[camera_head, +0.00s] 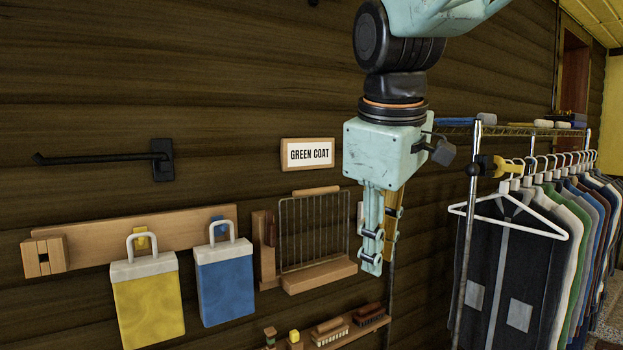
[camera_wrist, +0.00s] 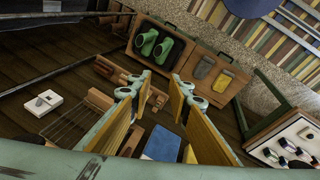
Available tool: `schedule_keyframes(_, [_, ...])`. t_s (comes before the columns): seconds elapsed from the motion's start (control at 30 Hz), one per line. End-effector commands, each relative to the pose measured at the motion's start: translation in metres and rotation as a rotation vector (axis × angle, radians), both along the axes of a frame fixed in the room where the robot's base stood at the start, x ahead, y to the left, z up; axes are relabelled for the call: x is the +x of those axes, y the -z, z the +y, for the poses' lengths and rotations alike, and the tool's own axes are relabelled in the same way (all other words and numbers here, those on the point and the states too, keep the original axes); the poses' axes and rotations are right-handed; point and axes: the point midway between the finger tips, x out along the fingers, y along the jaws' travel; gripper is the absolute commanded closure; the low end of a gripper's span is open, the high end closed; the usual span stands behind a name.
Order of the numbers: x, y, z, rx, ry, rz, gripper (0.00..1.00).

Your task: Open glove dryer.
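My gripper (camera_head: 378,262) hangs pointing down in front of the dark plank wall, to the right of the wire rack in the head view. In the wrist view my gripper (camera_wrist: 160,82) has its two tan-padded fingers apart with nothing between them. Beyond the fingertips, the wrist view shows a wooden case with two panels. Its left panel (camera_wrist: 140,64) carries a pair of dark green rounded shapes. Its right panel (camera_wrist: 225,92) shows a yellow and a grey mitten shape. This case may be the glove dryer; I cannot tell for certain. It is not in the head view.
The wire rack (camera_head: 315,235) with a wooden ledge is on the wall. Yellow (camera_head: 147,300) and blue (camera_head: 225,282) bags hang at left. A metal rail of coats (camera_head: 510,260) stands at right.

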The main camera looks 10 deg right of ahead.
Motion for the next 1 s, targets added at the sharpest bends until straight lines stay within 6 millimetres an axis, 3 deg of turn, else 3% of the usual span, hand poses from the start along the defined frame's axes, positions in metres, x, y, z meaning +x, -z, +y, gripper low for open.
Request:
schedule_keyframes(0.1, [0.031,-0.023,0.002,-0.036,-0.073,0.010,0.82])
schedule_keyframes(0.5, [0.129,-0.077,0.009,-0.158,-0.317,0.046,0.82])
schedule_keyframes(1.0, [0.248,-0.124,0.024,-0.309,-0.616,0.102,0.82])
